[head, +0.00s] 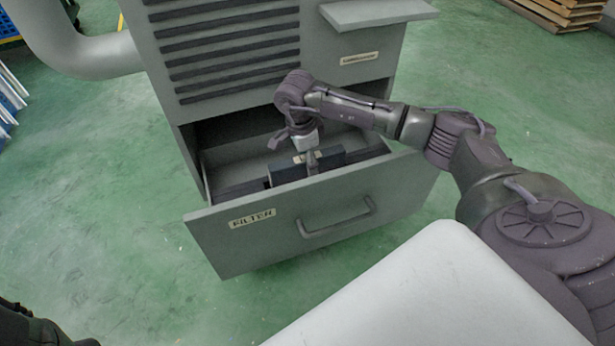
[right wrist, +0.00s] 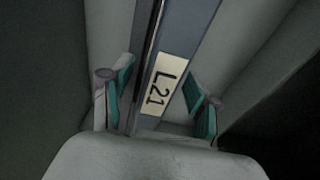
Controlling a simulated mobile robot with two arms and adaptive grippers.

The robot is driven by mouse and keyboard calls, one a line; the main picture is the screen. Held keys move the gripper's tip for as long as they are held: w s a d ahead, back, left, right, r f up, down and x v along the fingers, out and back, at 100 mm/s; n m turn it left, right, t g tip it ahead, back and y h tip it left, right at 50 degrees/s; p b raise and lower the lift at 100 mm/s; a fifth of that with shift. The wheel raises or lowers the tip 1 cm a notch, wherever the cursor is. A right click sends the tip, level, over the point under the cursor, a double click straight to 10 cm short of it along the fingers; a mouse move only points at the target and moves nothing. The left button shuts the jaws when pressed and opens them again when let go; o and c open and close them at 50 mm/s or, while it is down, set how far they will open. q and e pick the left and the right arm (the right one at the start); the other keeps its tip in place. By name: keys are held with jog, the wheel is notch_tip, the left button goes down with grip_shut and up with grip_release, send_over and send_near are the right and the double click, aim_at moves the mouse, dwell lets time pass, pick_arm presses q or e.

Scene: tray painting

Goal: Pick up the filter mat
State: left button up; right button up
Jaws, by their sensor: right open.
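The filter mat appears to be the dark block (head: 286,176) in the open drawer marked "FILTER" (head: 236,245). In the right wrist view, a blue-grey strip (right wrist: 193,30), likely its top edge, carries a pale label reading "L21". My right gripper (head: 308,160) reaches down into the drawer above the block. In the right wrist view, the right gripper (right wrist: 160,86) is open, with one teal-padded finger on each side of the labelled strip. Both pads look apart from it. The arm and gripper hide part of the block. My left gripper is not in view.
The grey cabinet (head: 225,50) has slats and a small ledge (head: 378,12) on its upper right. The drawer front has a bar handle (head: 337,220). A thick pipe (head: 95,55) joins the cabinet on the left.

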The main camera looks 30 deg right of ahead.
notch_tip(320, 180, down, 2)
jog(key=shift+d+f+b, duration=0.1)
jog(key=shift+d+b, duration=0.05)
jog(key=shift+b, duration=0.2)
jog(key=c, duration=1)
jog(key=shift+c, duration=0.2)
